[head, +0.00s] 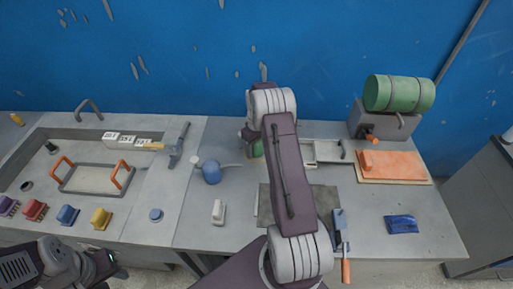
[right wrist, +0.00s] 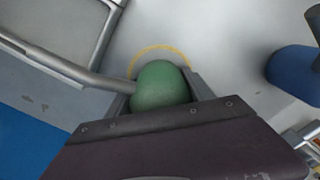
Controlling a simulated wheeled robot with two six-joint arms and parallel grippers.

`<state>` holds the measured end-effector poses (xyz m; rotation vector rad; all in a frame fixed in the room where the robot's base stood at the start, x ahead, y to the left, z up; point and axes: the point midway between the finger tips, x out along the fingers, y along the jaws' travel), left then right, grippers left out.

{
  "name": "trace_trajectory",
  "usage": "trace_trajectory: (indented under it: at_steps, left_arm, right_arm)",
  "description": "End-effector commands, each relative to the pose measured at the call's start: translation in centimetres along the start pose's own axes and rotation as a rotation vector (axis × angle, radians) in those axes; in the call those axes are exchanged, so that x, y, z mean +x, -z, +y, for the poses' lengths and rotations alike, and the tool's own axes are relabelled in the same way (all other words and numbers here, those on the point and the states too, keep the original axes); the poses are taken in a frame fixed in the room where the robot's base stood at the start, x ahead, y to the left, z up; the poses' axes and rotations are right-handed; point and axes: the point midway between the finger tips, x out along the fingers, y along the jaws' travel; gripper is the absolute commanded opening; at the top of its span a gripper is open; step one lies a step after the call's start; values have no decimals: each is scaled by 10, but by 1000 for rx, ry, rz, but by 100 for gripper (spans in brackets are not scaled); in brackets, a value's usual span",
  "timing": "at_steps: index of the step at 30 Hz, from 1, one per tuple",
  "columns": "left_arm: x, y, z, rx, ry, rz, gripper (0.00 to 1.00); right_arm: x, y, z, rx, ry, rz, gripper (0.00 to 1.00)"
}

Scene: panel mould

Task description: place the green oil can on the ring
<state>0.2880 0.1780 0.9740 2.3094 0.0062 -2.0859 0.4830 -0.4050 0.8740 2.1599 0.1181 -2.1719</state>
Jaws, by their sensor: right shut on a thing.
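The green oil can (right wrist: 160,88) sits between the fingers of my right gripper (right wrist: 160,80) in the right wrist view, its grey spout running off to the left. My right gripper is shut on it. A yellow ring (right wrist: 158,47) marked on the grey surface shows as an arc around the can's far side; the rest is hidden. I cannot tell whether the can touches the surface. In the head view a sliver of the green can (head: 257,149) shows beside my right arm, which hides most of that spot. My left gripper (head: 106,264) is at the lower left, away from the can; its jaws are unclear.
A blue oil can (head: 211,173) stands left of my right arm. A green cylinder (head: 398,93) is at the back right. An orange-handled tray (head: 92,179) is at left.

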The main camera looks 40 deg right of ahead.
Motion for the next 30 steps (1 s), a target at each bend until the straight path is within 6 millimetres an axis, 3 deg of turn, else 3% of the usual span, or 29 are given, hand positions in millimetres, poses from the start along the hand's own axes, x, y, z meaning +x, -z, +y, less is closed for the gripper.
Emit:
trace_trajectory:
  at_steps: [10,11,12,23,26,30]
  left_arm:
    - [2,0,0,0,0,0,36]
    - [1,0,0,0,0,0,36]
    - [1,0,0,0,0,0,36]
    - [-2,0,0,0,0,0,36]
    - [2,0,0,0,0,0,36]
    - [4,0,0,0,0,0,36]
  right_arm:
    - [5,1,1,0,-2,3,0]
    - [4,0,1,0,-2,2,69]
    - [4,0,1,0,-1,2,80]
    - [-2,0,1,0,-2,2,83]
    - [-16,2,1,0,-4,6,83]
    - [-53,2,1,0,-5,8,83]
